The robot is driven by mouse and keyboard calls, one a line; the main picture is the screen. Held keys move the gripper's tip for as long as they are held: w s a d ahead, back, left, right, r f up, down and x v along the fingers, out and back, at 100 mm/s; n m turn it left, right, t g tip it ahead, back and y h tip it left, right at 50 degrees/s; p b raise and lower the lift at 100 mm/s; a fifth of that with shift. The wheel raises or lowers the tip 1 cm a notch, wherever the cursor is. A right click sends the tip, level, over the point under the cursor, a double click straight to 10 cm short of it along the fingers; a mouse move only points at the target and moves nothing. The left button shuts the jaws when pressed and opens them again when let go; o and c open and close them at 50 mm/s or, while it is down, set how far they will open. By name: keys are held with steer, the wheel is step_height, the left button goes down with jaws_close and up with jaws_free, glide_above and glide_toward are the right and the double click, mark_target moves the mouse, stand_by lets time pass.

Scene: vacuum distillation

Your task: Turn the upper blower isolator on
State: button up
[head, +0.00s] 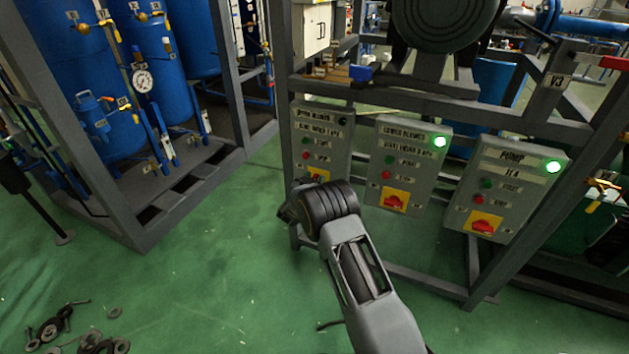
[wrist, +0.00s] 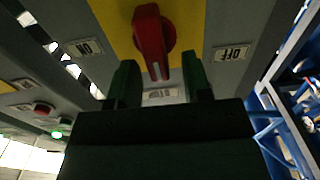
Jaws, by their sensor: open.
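The upper blower panel (head: 322,140) is the leftmost of three grey boxes in the head view; its lamp (head: 343,122) looks dark. Its red isolator knob (wrist: 152,38) on a yellow plate (wrist: 187,22) fills the top middle of the wrist view. The knob's white-marked end points down in that picture, between an upside-down ON label (wrist: 85,47) at left and an OFF label (wrist: 232,53) at right. My gripper (wrist: 158,66) is open, its two dark green fingers either side of the knob's lower end. I cannot tell whether they touch. My wrist hides the fingers in the head view.
The lower blower panel (head: 407,165) and pump panel (head: 508,188) stand to the right, with lit green lamps and red isolators. A grey frame (head: 440,104) carries the panels. Green floor is open at left; loose round parts (head: 95,342) lie at bottom left.

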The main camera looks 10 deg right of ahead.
steer(key=shift+w+d, duration=0.2)
steer(key=shift+w, duration=0.05)
jaws_close()
stand_by(0.3)
